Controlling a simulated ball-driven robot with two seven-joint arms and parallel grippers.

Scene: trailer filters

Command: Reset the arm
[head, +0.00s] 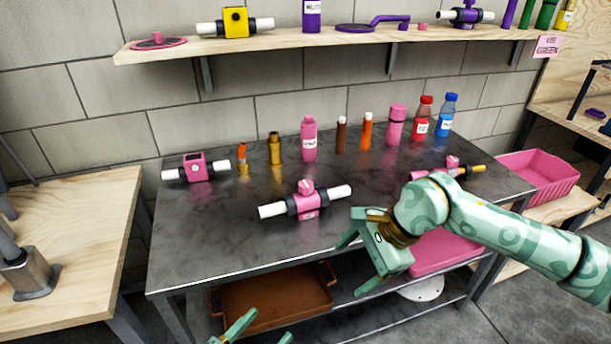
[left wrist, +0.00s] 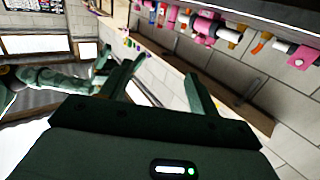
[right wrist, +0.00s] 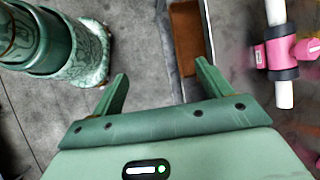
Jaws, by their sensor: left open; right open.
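My right arm reaches in from the right in the head view. Its gripper (head: 357,262) is open and empty, over the front edge of the dark table (head: 240,235), right of a pink filter housing with white pipe ends (head: 307,202). In the right wrist view the open fingers (right wrist: 162,82) hold nothing, and the pink housing (right wrist: 278,52) lies off to their right. My left gripper (head: 254,338) shows only its fingertips at the bottom edge of the head view, apart and in front of the table. The left wrist view shows its open fingers (left wrist: 164,68) with nothing between them.
Several bottles and tubes, including a pink bottle (head: 309,140), stand along the table's back. A second pink housing (head: 195,168) lies at back left. A brown tray (head: 275,300) is on the lower shelf. A pink bin (head: 540,178) stands right. A wooden bench (head: 75,215) is left.

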